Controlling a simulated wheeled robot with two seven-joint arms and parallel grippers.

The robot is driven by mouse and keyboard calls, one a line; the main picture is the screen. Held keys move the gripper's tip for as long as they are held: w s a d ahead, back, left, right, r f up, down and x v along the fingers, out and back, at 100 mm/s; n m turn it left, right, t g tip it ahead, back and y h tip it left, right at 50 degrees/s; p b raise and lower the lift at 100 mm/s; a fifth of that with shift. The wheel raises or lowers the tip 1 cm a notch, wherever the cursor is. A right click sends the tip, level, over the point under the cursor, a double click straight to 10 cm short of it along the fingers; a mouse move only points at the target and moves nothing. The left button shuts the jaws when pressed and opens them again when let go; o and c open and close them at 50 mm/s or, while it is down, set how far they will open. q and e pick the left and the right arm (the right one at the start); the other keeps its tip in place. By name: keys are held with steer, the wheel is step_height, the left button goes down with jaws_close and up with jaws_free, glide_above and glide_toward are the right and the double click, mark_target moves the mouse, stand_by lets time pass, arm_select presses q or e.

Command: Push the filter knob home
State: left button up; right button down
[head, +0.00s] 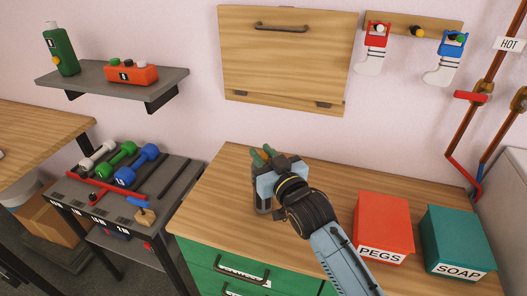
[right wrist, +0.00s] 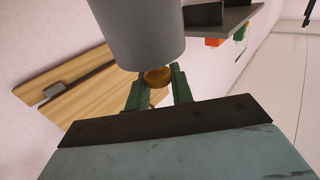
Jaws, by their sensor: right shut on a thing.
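My right gripper (head: 264,155) is above the wooden counter in the head view, its green fingers pointing toward the wall. In the right wrist view the fingers (right wrist: 158,88) are shut on a small round brown-orange knob (right wrist: 157,76). The knob sits at the lower rim of a plain grey cylinder (right wrist: 138,32); whether it is fully seated I cannot tell. My left gripper is not in view.
A red PEGS box (head: 383,222) and a teal SOAP box (head: 455,237) stand right of my arm on the counter (head: 215,205). A rack with dumbbells (head: 118,160) is at left. A shelf (head: 112,83) and a hinged wooden panel (head: 285,60) are on the wall.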

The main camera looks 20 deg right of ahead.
steer(key=shift+f, duration=0.75)
steer(key=c, duration=1.2)
jaws_free()
steer(key=shift+c, duration=0.2)
steer(key=shift+r, duration=0.15)
steer(key=s+d, duration=0.2)
steer(key=s, duration=1.1)
steer(key=shift+d, duration=0.25)
steer(key=shift+s, duration=0.1)
